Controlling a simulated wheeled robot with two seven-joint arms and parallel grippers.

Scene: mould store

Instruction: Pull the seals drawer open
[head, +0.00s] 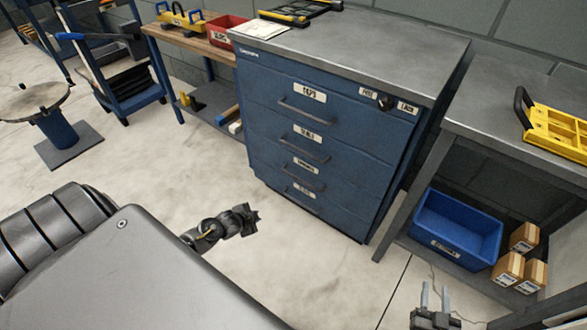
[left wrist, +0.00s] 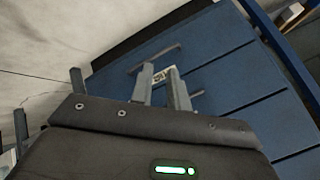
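The blue drawer cabinet (head: 262,120) stands ahead with several drawers, all flush and shut. Each has a bar handle and a white label. The second drawer from the top, with its handle (head: 311,150), has a label (head: 308,133) that seems to read as seals, but it is too small to be sure. My left gripper (head: 252,216) is low in front of the cabinet, apart from it. In the left wrist view its two fingers (left wrist: 161,85) are apart with nothing between them, pointing towards a drawer front and handle (left wrist: 156,57). My right gripper (head: 434,292) is open and empty at lower right.
A metal bench (head: 490,105) at right holds a yellow organizer (head: 556,128). A wooden bench with a red bin (head: 224,31) is at left. The floor before the cabinet is clear.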

